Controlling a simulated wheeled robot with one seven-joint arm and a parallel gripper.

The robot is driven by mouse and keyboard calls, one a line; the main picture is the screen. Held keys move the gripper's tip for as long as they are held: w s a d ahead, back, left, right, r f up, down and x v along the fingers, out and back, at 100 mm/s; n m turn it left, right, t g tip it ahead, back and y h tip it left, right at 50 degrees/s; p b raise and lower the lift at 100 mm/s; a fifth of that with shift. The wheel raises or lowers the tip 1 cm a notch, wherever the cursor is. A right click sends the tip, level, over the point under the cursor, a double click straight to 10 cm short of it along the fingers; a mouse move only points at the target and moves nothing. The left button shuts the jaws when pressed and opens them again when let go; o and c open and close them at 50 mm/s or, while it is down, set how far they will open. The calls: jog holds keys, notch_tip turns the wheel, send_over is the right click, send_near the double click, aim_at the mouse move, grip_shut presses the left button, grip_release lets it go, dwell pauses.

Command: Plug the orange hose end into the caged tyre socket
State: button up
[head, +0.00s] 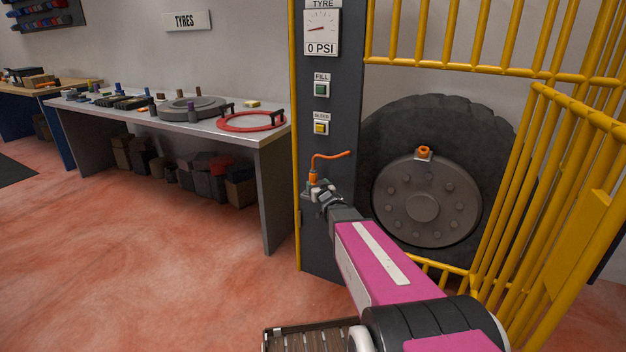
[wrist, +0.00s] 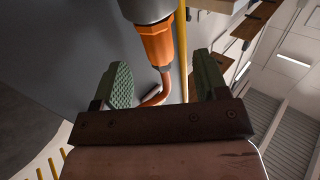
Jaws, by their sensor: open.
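The orange hose end (head: 313,178) sits upright at the side of the dark gauge post, with its thin orange hose curving up and right in the head view. In the wrist view the orange hose end (wrist: 157,45) is large, fitted to a grey cylindrical piece, its hose bending between my fingers. My gripper (wrist: 165,82) is open, with one green ribbed pad on each side of the hose, apart from the orange body. My gripper (head: 318,190) also shows at the post. The tyre socket (head: 424,153) is an orange-rimmed fitting on the wheel hub, inside the yellow cage.
The gauge post (head: 341,160) carries a 0 PSI dial, a green FILL button (head: 321,89) and a yellow BLEED button (head: 321,128). The yellow cage gate (head: 540,200) stands open at the right. A workbench (head: 200,125) with parts is at the left.

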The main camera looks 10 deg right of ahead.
aim_at(315, 179)
jog(key=shift+w+a+r, duration=0.1)
jog(key=shift+w+a, duration=0.05)
jog(key=shift+w, duration=1.4)
jog(key=shift+w+a+r, duration=0.1)
jog(key=shift+w+a, duration=0.05)
jog(key=shift+w, duration=1.35)
jog(key=c, duration=1)
